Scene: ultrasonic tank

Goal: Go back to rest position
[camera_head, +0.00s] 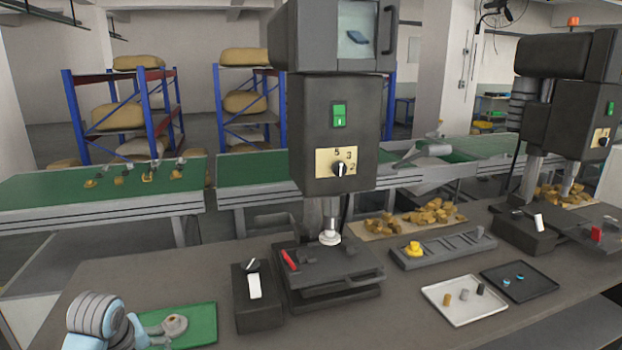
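Part of my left arm (98,318), silver and pale blue, shows at the bottom left edge. My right arm and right gripper are out of view. Beside my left arm lies a green mat (200,318) on the grey bench. A grey piece with a rounded end (174,326) is over or on this mat, partly hidden by my arm; I cannot tell exactly what it is.
A dark press (331,130) stands mid-bench with a switch box (258,297) at its left. To its right are a grey fixture (445,249) with a yellow piece, a white tray (464,299) and a black tray (519,280). Green conveyors (95,189) run behind.

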